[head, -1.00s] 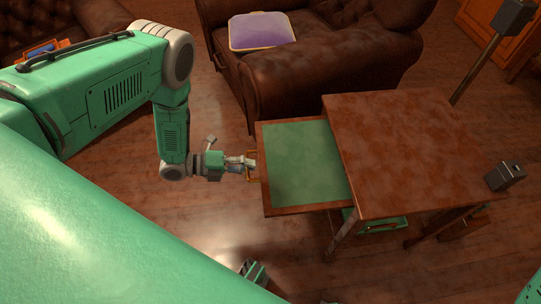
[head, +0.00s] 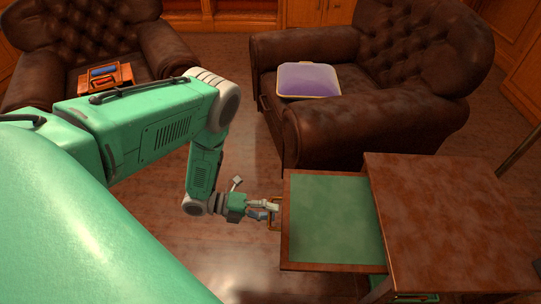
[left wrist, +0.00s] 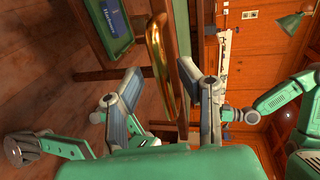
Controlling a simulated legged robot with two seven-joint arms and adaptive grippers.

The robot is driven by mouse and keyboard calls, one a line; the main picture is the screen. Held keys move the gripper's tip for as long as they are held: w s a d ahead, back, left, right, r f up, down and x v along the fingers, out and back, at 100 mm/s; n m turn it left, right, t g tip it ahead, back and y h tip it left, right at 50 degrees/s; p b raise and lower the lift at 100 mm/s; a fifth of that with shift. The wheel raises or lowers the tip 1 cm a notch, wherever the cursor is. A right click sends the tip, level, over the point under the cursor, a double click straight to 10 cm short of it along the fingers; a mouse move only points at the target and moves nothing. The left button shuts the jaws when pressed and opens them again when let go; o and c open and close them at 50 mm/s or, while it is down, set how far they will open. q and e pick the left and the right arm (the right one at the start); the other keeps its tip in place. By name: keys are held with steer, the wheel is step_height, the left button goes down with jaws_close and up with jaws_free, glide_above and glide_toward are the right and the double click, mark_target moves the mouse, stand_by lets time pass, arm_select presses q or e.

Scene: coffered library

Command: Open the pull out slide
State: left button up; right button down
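The pull-out slide (head: 330,222) is a green-topped board with a wooden rim, standing well out from the left side of the wooden table (head: 450,215). Its brass handle (head: 274,214) is on the slide's left edge and shows large in the left wrist view (left wrist: 158,55). My left gripper (head: 270,209) is at this handle. In the left wrist view its two fingers (left wrist: 165,95) are apart, with the handle bar between them; I cannot tell whether they touch it. A green arm, seemingly my right, shows in the left wrist view with its gripper (left wrist: 236,114) small and unclear.
A leather armchair (head: 370,135) with a purple-topped cushion or case (head: 308,80) stands behind the slide. Another armchair (head: 165,60) at the back left holds an orange case (head: 103,78). A green tray or drawer (left wrist: 110,35) shows beneath the table. Floor left of the slide is clear.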

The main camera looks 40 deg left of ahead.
arm_select(q)
steer(key=v, duration=1.2)
steer(key=shift+d, duration=0.1)
steer(key=shift+w+f, duration=0.1)
